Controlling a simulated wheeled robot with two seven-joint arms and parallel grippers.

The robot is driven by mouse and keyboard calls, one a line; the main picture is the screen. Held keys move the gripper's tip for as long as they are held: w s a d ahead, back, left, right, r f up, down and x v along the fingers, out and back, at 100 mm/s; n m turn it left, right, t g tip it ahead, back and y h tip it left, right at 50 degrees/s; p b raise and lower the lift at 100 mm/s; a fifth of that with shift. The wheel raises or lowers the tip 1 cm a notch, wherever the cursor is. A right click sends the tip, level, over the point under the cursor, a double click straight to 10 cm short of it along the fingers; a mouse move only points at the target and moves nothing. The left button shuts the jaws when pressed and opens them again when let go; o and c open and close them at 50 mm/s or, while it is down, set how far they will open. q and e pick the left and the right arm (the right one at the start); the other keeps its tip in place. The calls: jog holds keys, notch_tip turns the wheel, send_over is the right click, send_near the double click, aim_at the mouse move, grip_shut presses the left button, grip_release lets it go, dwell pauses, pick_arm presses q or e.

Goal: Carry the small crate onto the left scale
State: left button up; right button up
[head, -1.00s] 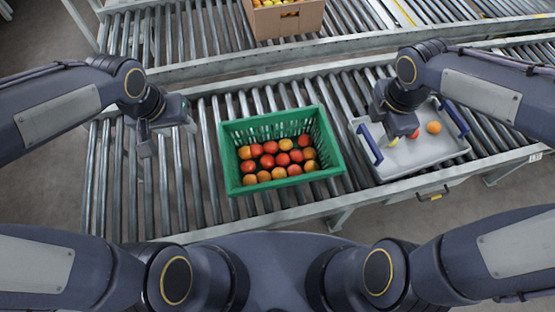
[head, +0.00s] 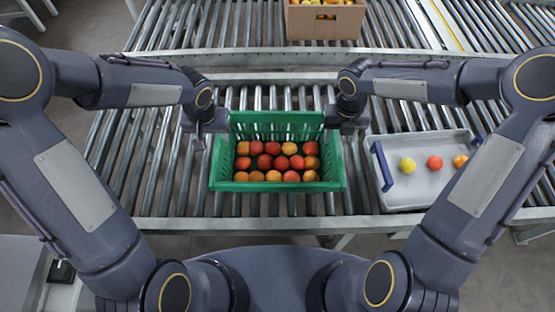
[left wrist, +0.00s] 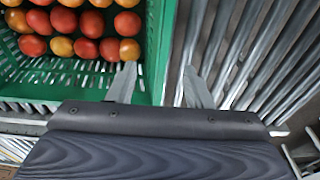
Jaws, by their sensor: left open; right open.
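The small green crate (head: 277,187), filled with red and orange tomatoes, stands upright on the near roller conveyor. My left gripper (head: 199,138) is open at the crate's left side. In the left wrist view my left gripper (left wrist: 160,86) has its fingers on either side of the crate's wall (left wrist: 160,40), one over the inside and one outside, with a gap between them. My right gripper (head: 344,127) is at the crate's right side near the far corner; its fingertips are partly hidden. I cannot make out a scale for certain.
A grey tray (head: 408,200) with blue handles and a few loose tomatoes sits to the right of the crate. A cardboard box (head: 325,24) stands on the far conveyor. The rollers left of the crate are clear. A grey surface (head: 20,262) shows at the lower left.

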aim_at(218, 146)
pick_arm(q)
jog(key=f, duration=0.4)
jog(key=w+f, duration=0.1)
jog(key=f, duration=0.1)
jog(key=shift+f, duration=0.35)
pick_arm(e)
notch_tip(218, 146, down, 7)
jog(key=shift+r, duration=0.15)
pick_arm(q)
jog(key=shift+c, duration=0.3)
pick_arm(e)
jog(key=shift+c, duration=0.2)
pick_arm(q)
jog(key=c, duration=0.9)
pick_arm(e)
jog(key=c, duration=1)
pick_arm(q)
grip_shut()
pick_arm(e)
grip_shut()
pick_arm(q)
jog(key=shift+r, duration=0.1)
pick_arm(e)
jog(key=shift+r, duration=0.1)
